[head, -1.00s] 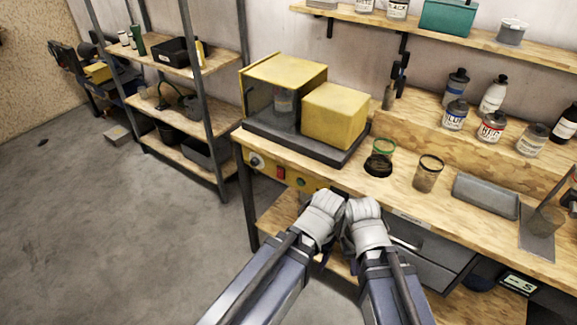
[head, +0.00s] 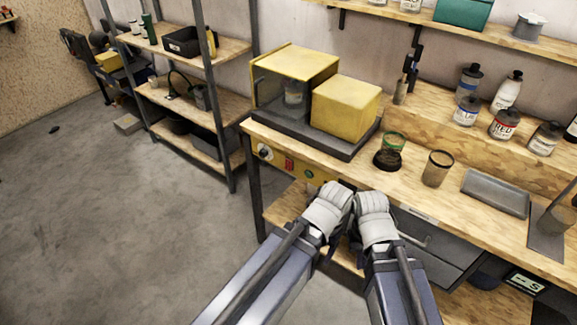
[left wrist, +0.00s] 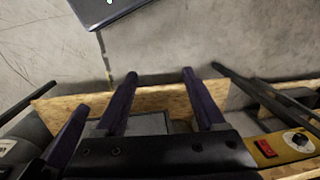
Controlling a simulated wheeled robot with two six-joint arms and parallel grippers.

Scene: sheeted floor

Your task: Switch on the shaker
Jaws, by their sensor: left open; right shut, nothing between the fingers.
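The shaker (head: 345,108) is a yellow machine on a dark base, with a clear-fronted box at its left, on the workbench. Below the bench edge, a yellow panel carries a dial (head: 264,152), a red switch (head: 289,164) and a green button (head: 309,174). The red switch also shows in the left wrist view (left wrist: 266,148), right of my fingers. My left gripper (left wrist: 160,73) is open with nothing between its dark fingers. My right gripper (head: 366,215) is shut and empty, beside the left in front of the bench; its fingertips are mostly hidden in the head view.
A grey drawer unit (head: 430,255) is below. A metal shelf rack (head: 190,95) stands at left.

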